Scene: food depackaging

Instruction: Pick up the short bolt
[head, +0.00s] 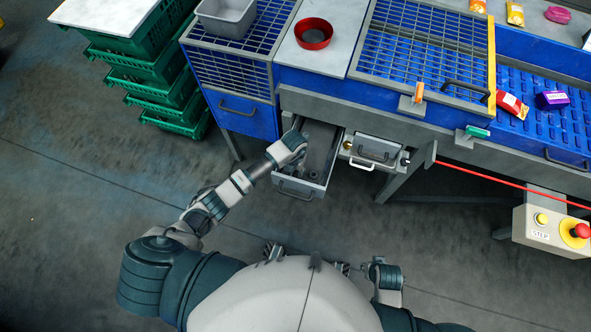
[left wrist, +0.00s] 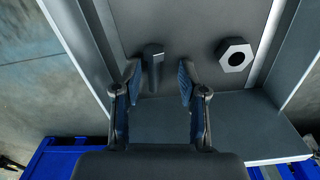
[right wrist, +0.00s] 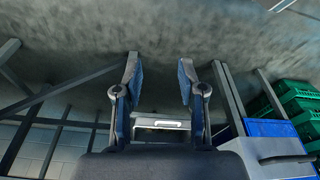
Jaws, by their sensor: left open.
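The short bolt (left wrist: 152,68) is a dark grey piece in the left wrist view, on the floor of the open grey drawer (left wrist: 205,15). My left gripper (left wrist: 160,73) is open, with one finger on each side of the bolt; I cannot tell whether either touches it. In the head view my left arm reaches into the drawer (head: 321,150), and the hand hides part of it; the bolt is not clear there. My right gripper (right wrist: 158,78) is open and empty, away from the drawer.
The drawer walls rise close on both sides. A smaller drawer (head: 374,149) is beside it. Green crates (head: 160,70) stand at the left. A red-rimmed bowl (head: 313,34) is on the bench.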

